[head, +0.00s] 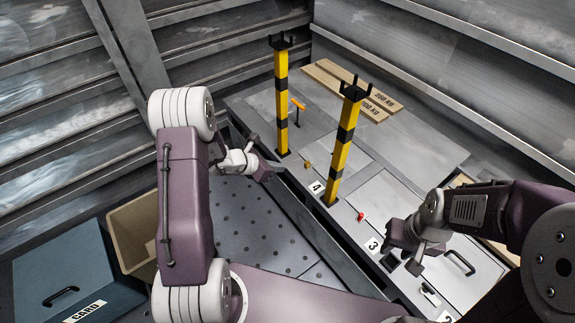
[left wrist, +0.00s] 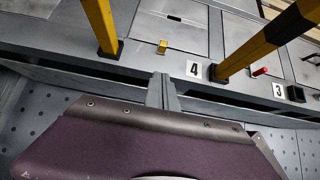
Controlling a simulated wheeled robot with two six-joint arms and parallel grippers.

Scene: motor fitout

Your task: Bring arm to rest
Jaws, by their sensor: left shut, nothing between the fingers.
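My left gripper (head: 270,170) is in front of the workbench's near edge, beside the base of the left yellow-and-black post. In the left wrist view its fingers (left wrist: 160,88) are together with nothing between them, below a small yellow block (left wrist: 162,47). My right gripper (head: 403,248) hangs over the right part of the bench near the number 3 plate (head: 373,245). Its fingertips are too small and dark to tell whether they are open.
Two yellow-and-black posts (head: 281,100) (head: 343,145) stand upright on the bench (head: 385,205). An orange-handled item (head: 298,104), a red piece (head: 361,216) and wooden boards (head: 352,90) are on it. A tan bin (head: 133,228) and blue box (head: 65,275) stand at lower left.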

